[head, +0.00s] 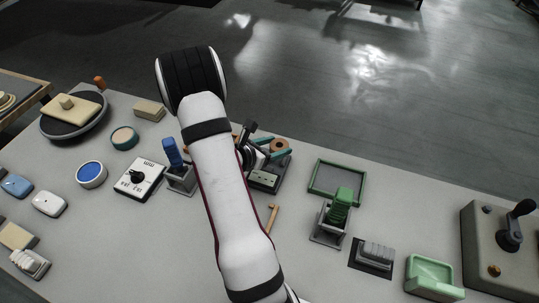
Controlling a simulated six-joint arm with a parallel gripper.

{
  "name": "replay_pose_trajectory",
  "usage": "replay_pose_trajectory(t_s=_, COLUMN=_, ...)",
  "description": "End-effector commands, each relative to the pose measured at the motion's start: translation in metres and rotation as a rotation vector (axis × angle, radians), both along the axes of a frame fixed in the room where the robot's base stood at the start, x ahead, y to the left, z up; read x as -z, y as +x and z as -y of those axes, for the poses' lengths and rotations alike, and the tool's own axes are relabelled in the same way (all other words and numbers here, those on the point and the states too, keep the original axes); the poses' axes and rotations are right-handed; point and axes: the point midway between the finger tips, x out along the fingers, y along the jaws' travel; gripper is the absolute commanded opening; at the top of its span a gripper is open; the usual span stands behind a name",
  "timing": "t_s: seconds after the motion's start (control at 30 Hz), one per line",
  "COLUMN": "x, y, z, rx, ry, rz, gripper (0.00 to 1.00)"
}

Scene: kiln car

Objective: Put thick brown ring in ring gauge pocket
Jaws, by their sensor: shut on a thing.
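My gripper (274,149) is in the middle of the head view, partly behind my own white arm. Its teal fingers are shut on the thick brown ring (280,145), whose hole shows. The ring is over or just behind a dark grey block with a pale green label (264,179), which looks like the ring gauge. The gauge's pocket is hidden by the gripper and arm. I cannot tell whether the ring touches the block.
A blue clamp-like fixture (173,154) and a dial box (139,179) stand to the left. A small tan hammer-shaped piece (271,218) lies in front. A green-framed tray (337,178) and a green fixture (337,211) stand to the right.

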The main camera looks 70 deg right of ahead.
Motion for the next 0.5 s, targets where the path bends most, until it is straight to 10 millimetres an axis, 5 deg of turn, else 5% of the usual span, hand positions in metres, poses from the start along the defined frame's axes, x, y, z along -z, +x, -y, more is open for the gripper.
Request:
replay_pose_trajectory(t_s=0.1, x=0.011, y=0.018, z=0.003, rx=0.000, ry=0.000, rz=-0.001, gripper=0.06)
replay_pose_trajectory(t_s=0.33, x=0.050, y=0.021, z=0.004, rx=0.001, ry=0.002, rz=-0.003, gripper=0.06)
replay_pose_trajectory(t_s=0.5, x=0.053, y=0.022, z=0.004, rx=0.001, ry=-0.001, rz=0.000, gripper=0.06)
